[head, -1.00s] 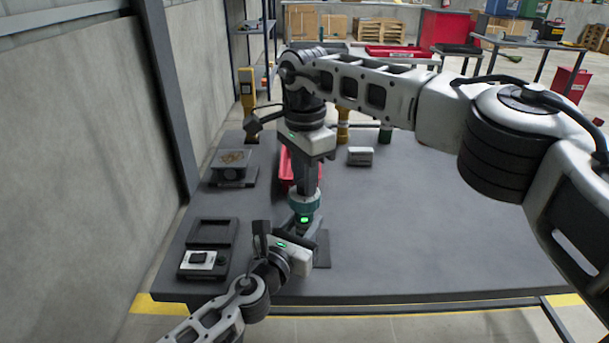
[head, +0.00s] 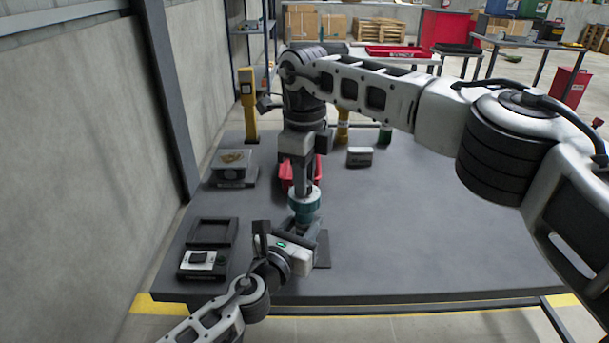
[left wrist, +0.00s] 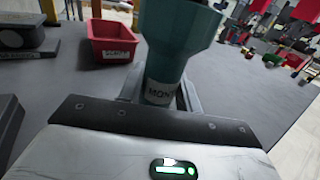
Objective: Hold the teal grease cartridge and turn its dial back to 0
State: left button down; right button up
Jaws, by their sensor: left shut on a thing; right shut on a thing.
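The teal grease cartridge (head: 304,212) stands upright near the front left of the table. In the left wrist view its teal body (left wrist: 180,38) narrows to a lower neck with a white label. My left gripper (head: 304,230) comes in low from the front and is shut around that lower part; its fingers also show in the left wrist view (left wrist: 160,92). My right gripper (head: 303,188) points straight down from above and is shut on the cartridge's top end, where the dial is. The dial's markings are hidden or too small to read.
A red bin (head: 288,176) stands just behind the cartridge. A grey box (head: 359,157) lies to its right rear. A dark tray (head: 213,232), a white-and-black device (head: 203,261) and a block on a stand (head: 232,165) line the left side. The table's right side is clear.

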jog(key=shift+m, duration=2.2)
jog(key=o, duration=1)
notch_tip(320, 180, up, 12)
jog(key=shift+r, duration=0.1)
